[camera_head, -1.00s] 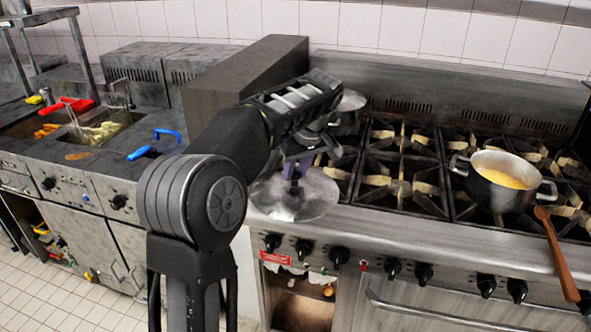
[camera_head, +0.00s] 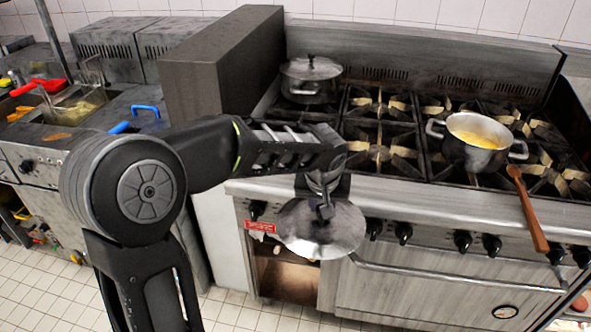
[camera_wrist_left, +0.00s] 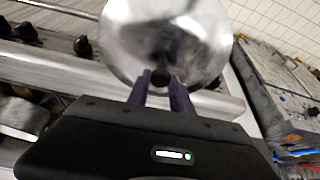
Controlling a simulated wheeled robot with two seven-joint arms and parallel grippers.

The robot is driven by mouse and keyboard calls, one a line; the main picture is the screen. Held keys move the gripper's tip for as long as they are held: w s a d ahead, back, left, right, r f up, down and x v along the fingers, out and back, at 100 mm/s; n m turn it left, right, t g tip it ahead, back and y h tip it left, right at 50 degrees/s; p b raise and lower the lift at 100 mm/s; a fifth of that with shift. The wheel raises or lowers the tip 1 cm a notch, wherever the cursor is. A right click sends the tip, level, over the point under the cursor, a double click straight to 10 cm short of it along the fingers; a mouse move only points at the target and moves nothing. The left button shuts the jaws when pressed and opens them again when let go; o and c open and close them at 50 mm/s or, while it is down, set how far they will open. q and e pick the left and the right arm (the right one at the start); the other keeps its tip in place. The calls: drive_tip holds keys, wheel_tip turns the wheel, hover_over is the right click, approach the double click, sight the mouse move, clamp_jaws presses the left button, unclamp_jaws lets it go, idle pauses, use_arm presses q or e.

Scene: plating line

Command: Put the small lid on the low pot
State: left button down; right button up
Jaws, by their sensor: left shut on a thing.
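My left gripper (camera_head: 325,208) is shut on the knob of the small lid (camera_head: 318,238), a round, shiny metal disc. The lid hangs in the air in front of the stove's front panel, below the cooktop edge in the head view. In the left wrist view, the fingers (camera_wrist_left: 160,82) pinch the dark knob and the lid (camera_wrist_left: 165,35) spreads beyond them. The low pot (camera_head: 472,160) stands uncovered on the right burners, with yellow food inside and two side handles. It is apart from the lid, to its right. My right gripper is not in view.
A lidded pot (camera_head: 310,83) stands on the back left burner. A wooden spoon (camera_head: 527,208) slants over the cooktop's front edge near the low pot. A dark box-like block (camera_head: 225,70) rises left of the stove. The middle burners (camera_head: 378,140) are clear.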

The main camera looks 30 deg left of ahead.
sight(349, 238)
use_arm(q)
drive_tip(key=d+f+m, duration=0.1)
drive_tip(key=d+f, duration=0.1)
drive_tip(key=d+f+m+h, duration=0.1)
drive_tip(key=d+f+m, duration=0.1)
drive_tip(key=d, duration=0.1)
drive_tip(key=s+d+f+m, duration=0.1)
drive_tip(key=d, duration=0.2)
drive_tip(key=shift+s+f+m+h, duration=0.1)
drive_tip(key=shift+f+m+h, duration=0.2)
drive_tip(key=shift+f+h, duration=0.1)
drive_tip(key=shift+r, duration=0.1)
